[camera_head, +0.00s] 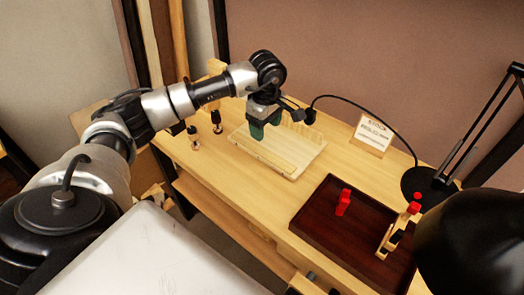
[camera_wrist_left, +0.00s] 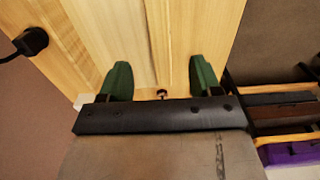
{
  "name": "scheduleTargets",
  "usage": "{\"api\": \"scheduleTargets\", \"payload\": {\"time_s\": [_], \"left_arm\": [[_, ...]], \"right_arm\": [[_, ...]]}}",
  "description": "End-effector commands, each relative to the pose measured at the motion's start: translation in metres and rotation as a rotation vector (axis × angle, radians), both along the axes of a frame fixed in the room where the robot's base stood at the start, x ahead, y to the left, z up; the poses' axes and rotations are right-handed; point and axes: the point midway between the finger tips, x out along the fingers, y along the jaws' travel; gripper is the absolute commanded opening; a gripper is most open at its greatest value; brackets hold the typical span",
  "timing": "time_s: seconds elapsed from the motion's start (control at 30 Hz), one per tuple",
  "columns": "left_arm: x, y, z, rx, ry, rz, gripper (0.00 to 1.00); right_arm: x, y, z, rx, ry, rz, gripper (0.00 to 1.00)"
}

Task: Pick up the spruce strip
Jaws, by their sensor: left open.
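The pale spruce strip (camera_head: 272,157) appears to lie along the front part of a light board (camera_head: 307,148) on the bench; its wood tone nearly matches its surroundings. My left gripper (camera_head: 257,130) points down over the board with its green fingers. In the left wrist view the fingers of my left gripper (camera_wrist_left: 160,75) are apart, with a narrow strip of pale wood (camera_wrist_left: 158,40) running between them. Nothing is held. Whether the fingertips touch the board I cannot tell. My right gripper is not in view.
A dark red-brown tray (camera_head: 318,222) holds a red-topped piece (camera_head: 343,203) and a wooden clamp-like piece (camera_head: 388,238). Small dark-topped pieces (camera_head: 216,122) stand left of the board. A sign (camera_head: 372,135) and a black lamp (camera_head: 425,184) stand to the right.

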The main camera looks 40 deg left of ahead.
Motion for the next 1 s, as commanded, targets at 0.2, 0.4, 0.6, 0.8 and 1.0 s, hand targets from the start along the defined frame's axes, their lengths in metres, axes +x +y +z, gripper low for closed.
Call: {"api": "scheduleTargets", "payload": {"time_s": [0.2, 0.4, 0.6, 0.8, 1.0], "left_arm": [[-0.001, -0.002, -0.034, -0.005, 0.003, -0.002, 0.64], [-0.001, -0.003, -0.048, -0.006, 0.003, -0.001, 0.64], [0.0, -0.006, -0.078, -0.006, 0.004, -0.001, 0.64], [0.001, -0.005, -0.095, -0.006, 0.0, -0.001, 0.64], [0.001, -0.006, -0.095, -0.006, -0.001, -0.001, 0.64]], "right_arm": [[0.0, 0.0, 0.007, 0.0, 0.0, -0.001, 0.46], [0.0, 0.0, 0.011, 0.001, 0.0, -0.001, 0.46], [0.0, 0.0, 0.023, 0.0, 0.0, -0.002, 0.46], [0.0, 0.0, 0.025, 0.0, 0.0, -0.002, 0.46], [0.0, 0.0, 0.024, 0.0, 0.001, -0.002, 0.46]]}}
